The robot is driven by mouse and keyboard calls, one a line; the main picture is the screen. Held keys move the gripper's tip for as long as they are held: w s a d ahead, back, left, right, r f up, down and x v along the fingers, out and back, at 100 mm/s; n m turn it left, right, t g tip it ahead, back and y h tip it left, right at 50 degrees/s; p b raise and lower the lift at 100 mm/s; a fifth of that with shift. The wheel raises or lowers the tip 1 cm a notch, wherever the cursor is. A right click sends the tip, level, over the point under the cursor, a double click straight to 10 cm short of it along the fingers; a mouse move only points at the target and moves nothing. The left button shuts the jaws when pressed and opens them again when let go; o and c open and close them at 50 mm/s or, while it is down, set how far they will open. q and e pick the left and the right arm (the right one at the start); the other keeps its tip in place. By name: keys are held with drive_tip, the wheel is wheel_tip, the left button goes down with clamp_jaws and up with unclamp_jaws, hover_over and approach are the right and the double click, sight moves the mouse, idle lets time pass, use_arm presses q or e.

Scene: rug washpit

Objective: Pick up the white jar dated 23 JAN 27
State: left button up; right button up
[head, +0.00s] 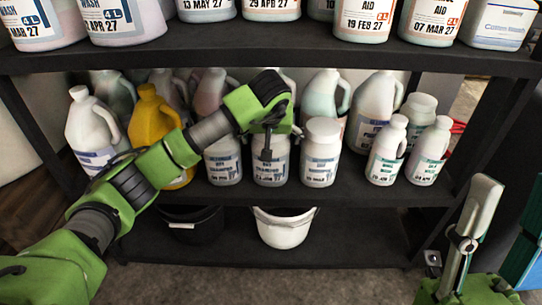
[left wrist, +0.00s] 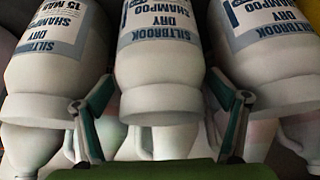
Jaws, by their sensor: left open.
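Three white jars stand in a row on the middle shelf. The middle jar (head: 270,172) has a label partly hidden by my left gripper; its date seems to read JAN 27, with the day unclear. My left gripper (head: 266,150) is open in front of it. In the left wrist view, upside down, the middle jar (left wrist: 160,75) has its lid between the parted fingers (left wrist: 162,122); contact cannot be told. The right jar (head: 321,155) is dated in March, and the left jar (head: 222,165) has an unclear date. My right gripper (head: 500,225) is at the right edge, fingers apart.
A yellow jug (head: 152,120) and white jug (head: 92,125) stand left of the jars. Two small white bottles (head: 386,152) stand to the right, with more jugs behind. The upper shelf (head: 250,45) runs close above. A white bucket (head: 284,228) sits below.

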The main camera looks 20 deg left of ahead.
use_arm(q)
drive_tip(key=shift+w+f, duration=0.15)
drive_tip(key=shift+f, duration=0.05)
drive_tip(key=c, duration=1.7)
drive_tip(key=shift+r, duration=0.1)
drive_tip(key=c, duration=0.5)
drive_tip(key=shift+r, duration=0.1)
